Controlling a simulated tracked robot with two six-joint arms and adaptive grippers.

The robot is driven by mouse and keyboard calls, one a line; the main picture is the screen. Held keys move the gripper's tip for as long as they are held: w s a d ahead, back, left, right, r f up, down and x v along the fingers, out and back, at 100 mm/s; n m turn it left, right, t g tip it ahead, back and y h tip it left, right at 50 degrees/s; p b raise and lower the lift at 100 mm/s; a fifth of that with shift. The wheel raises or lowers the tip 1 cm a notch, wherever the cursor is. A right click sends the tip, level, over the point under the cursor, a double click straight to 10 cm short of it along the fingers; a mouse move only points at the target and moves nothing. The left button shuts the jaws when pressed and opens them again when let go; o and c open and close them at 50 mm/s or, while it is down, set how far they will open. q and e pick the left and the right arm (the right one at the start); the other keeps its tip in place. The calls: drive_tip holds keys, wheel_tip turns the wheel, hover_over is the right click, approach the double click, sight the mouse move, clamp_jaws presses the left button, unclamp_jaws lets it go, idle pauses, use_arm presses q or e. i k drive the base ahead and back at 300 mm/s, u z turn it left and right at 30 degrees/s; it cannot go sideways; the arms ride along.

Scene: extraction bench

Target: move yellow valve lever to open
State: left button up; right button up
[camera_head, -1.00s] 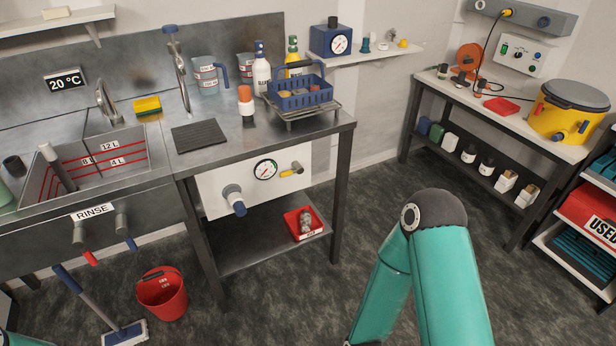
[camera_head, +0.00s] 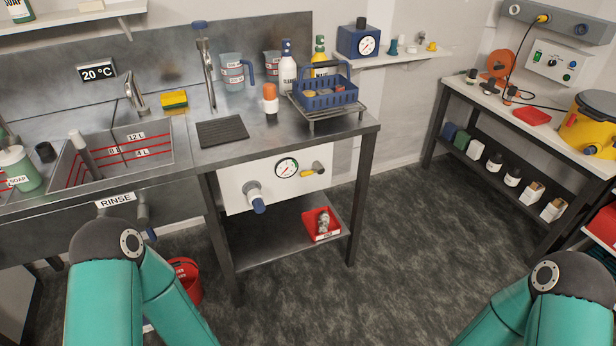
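The yellow valve lever (camera_head: 314,173) is on the right part of a white panel (camera_head: 235,193) below the steel bench top. It points left and slightly down from a grey valve body. A round gauge (camera_head: 286,168) is just left of it. A blue-ended knob or fitting (camera_head: 257,203) sits lower left on the panel. My two teal arms rise from the bottom, one left and one right. Their elbows show, but both grippers are outside the view. Nothing of mine touches the lever.
The bench edge (camera_head: 340,136) overhangs the panel. Below, a lower shelf (camera_head: 265,247) holds a red tray (camera_head: 336,232). A red bucket (camera_head: 188,278) stands behind my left arm. A second bench (camera_head: 530,133) stands at the right. The floor between the benches is clear.

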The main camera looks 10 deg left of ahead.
sight(318, 168)
drive_tip(key=z, duration=0.1)
drive_tip(key=i, duration=1)
drive_tip(key=u, duration=0.1)
